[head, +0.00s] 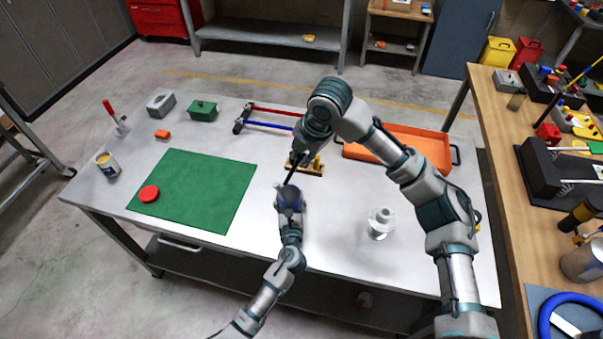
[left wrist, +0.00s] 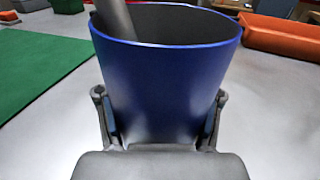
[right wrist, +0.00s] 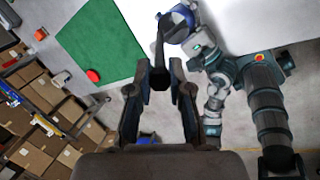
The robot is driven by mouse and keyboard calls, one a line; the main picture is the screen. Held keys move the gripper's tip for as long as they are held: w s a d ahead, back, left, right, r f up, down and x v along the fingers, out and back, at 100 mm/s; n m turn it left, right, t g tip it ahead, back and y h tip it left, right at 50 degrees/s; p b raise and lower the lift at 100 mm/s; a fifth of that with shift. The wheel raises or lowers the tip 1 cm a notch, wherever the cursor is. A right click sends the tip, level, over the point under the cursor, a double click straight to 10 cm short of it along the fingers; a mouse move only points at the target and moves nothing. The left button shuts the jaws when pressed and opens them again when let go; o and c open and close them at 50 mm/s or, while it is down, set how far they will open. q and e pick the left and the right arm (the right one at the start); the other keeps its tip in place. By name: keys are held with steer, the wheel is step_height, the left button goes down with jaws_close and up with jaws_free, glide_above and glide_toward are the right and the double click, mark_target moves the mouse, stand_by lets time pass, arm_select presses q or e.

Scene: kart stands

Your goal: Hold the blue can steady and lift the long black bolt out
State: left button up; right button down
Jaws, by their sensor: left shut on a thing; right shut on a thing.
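The blue can (head: 291,199) stands upright near the front middle of the grey table. My left gripper (head: 290,213) is shut on its near side; in the left wrist view the fingers press both sides of the can (left wrist: 165,85). The long black bolt (head: 296,168) is tilted; its shaft (left wrist: 116,18) passes inside the can's rim at the left. My right gripper (right wrist: 160,80) is above the can, shut on the bolt's upper end, with the shaft (right wrist: 160,47) running down to the can (right wrist: 177,28). The bolt's lower end is hidden inside the can.
A green mat (head: 200,188) with a red disc (head: 149,194) lies left. An orange tray (head: 405,142) is at the back right, a white spool-like part (head: 381,222) at the right. A small wooden block with pegs (head: 311,168) is just behind the can.

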step_height(320, 180, up, 4)
steer(key=shift+r, duration=0.15)
arm_select(q)
steer(key=shift+f, duration=0.1)
steer(key=o, duration=1.3)
steer(key=shift+s, duration=0.15)
steer(key=s, duration=1.1)
steer(key=shift+s, duration=0.35)
